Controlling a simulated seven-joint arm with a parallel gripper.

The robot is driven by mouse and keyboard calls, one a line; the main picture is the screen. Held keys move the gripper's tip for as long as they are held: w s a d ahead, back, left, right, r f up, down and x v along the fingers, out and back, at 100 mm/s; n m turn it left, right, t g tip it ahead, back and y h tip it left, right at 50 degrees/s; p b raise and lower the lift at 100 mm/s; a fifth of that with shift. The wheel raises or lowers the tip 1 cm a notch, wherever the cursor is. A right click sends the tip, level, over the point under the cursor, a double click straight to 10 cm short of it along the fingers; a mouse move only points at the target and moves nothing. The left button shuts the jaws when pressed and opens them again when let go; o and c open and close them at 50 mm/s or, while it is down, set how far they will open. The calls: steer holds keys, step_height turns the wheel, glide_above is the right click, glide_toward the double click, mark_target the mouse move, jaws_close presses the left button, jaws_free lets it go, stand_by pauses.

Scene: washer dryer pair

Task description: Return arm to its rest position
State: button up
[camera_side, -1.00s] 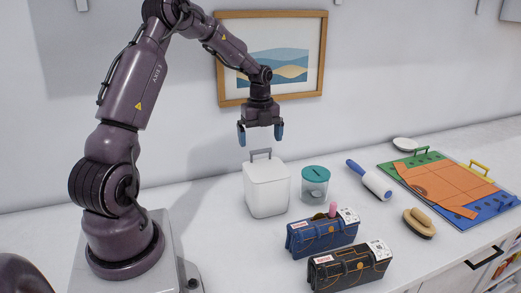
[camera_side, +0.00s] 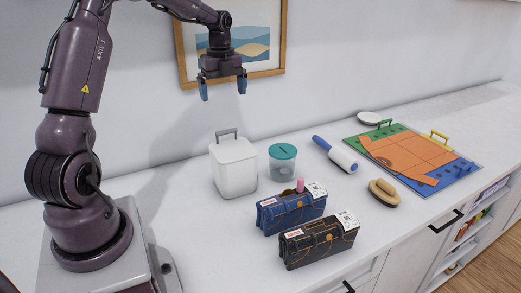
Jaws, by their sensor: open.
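My gripper (camera_side: 223,93) hangs fingers-down in the air, in front of the wall and the framed picture. Its two blue fingers are wide apart with nothing between them. It is above the white lidded box (camera_side: 233,168) with a grey handle, clear of the handle. My arm reaches from its base at the left, up past the top edge of the view and back down to the gripper. The upper bend of the arm is out of view.
On the white counter stand a teal-lidded jar (camera_side: 282,162), a lint roller (camera_side: 336,154), a brush (camera_side: 384,193), a blue case (camera_side: 291,213), a black case (camera_side: 318,242) and a colourful board (camera_side: 396,152) with an orange sheet. A picture (camera_side: 269,65) hangs behind the gripper.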

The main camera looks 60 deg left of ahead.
steer(key=s+d+r+n+t, duration=0.2)
steer(key=s+d+n, duration=0.3)
steer(key=d, duration=0.4)
steer(key=s+d+r+n+t, duration=0.1)
steer(key=s+d+r+n, duration=0.3)
steer(key=d+n, duration=0.3)
steer(key=s+d+r+n+t, duration=0.2)
steer(key=s+d+n, duration=0.4)
steer(key=d, duration=0.6)
steer(key=shift+s+d+r+t, duration=0.15)
steer(key=shift+d+r+t, duration=0.15)
steer(key=shift+r, duration=0.1)
